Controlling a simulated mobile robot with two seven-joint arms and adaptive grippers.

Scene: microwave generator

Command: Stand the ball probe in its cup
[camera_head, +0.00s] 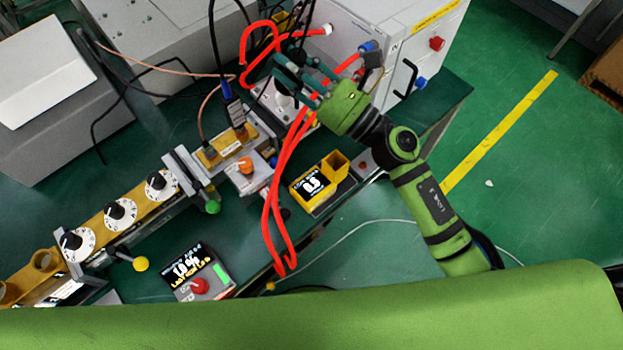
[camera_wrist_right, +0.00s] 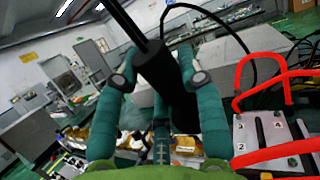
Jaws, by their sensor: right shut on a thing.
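My right gripper (camera_head: 298,76) is over the back of the bench, beside the white cabinet. In the right wrist view its teal fingers (camera_wrist_right: 160,76) are shut on the ball probe (camera_wrist_right: 168,85), a black tapered handle with a thin dark rod running up and left. The probe is tilted; its ball end is out of that view. The probe is hard to make out in the head view. A yellow open square cup (camera_head: 336,162) stands at the end of a yellow-black meter box, apart from the gripper; I take it for the probe's cup. My left gripper is not in view.
Red cables (camera_head: 276,215) loop between the gripper and the meter box (camera_head: 312,187). A brass waveguide line with white dials (camera_head: 120,214) runs along the left. A second meter (camera_head: 198,275) with a red knob lies in front. The white cabinet (camera_head: 395,35) stands behind.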

